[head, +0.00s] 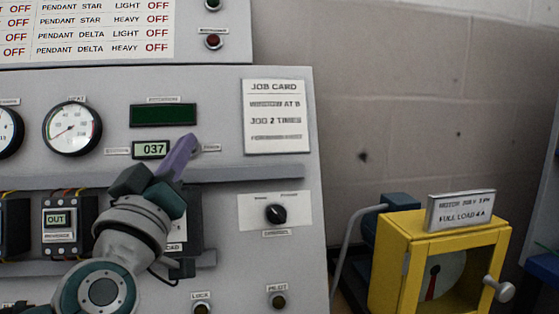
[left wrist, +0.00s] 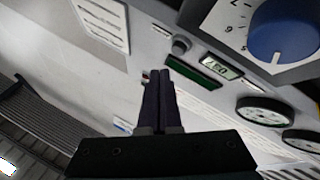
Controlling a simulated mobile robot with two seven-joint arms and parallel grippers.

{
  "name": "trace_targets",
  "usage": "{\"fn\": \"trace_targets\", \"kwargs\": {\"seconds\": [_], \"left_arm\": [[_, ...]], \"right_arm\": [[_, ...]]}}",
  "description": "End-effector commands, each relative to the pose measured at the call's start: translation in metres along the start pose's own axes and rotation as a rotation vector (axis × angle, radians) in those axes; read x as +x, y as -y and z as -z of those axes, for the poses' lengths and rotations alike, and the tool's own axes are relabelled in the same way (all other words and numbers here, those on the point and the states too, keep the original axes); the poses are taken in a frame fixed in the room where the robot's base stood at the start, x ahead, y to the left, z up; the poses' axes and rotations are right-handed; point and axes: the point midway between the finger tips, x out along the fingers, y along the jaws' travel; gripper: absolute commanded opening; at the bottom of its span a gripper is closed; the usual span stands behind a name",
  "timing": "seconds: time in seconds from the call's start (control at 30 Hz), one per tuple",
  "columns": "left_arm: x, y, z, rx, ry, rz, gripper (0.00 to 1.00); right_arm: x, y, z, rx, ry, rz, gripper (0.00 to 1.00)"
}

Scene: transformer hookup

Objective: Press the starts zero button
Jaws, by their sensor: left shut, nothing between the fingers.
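The starts counter (head: 151,150) reads 037 on the grey panel, below a dark green display (head: 163,115). It also shows upside down in the left wrist view (left wrist: 220,65). A round grey button (left wrist: 180,45) sits beside the counter in the left wrist view. In the head view that spot is hidden behind my fingers. My left gripper (head: 188,143) is shut and empty, its purple fingers over the area just right of the counter. In the left wrist view its fingertips (left wrist: 158,80) appear short of the button; contact does not show. My right gripper is not in view.
A ledge (head: 250,173) runs across the panel below the counter. A black selector knob (head: 275,213) and a job card (head: 276,115) are to the right. A yellow box (head: 435,260) stands beside the panel. A big blue knob (left wrist: 283,27) shows in the left wrist view.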

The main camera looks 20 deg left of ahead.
Motion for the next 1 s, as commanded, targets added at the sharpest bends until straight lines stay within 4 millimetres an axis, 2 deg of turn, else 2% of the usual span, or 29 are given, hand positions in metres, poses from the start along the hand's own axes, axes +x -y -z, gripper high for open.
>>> {"fn": "trace_targets", "kwargs": {"seconds": [0.03, 0.2, 1.0], "left_arm": [[0.0028, 0.0034, -0.004, 0.0, -0.003, -0.001, 0.0], [0.0102, 0.0073, -0.0074, -0.002, -0.001, -0.001, 0.0], [0.0118, 0.0079, -0.0074, -0.002, -0.001, 0.0, 0.0]], "right_arm": [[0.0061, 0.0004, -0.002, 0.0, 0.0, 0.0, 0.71], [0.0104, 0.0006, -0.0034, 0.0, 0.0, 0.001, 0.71], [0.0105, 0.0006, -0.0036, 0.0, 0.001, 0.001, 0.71]]}}
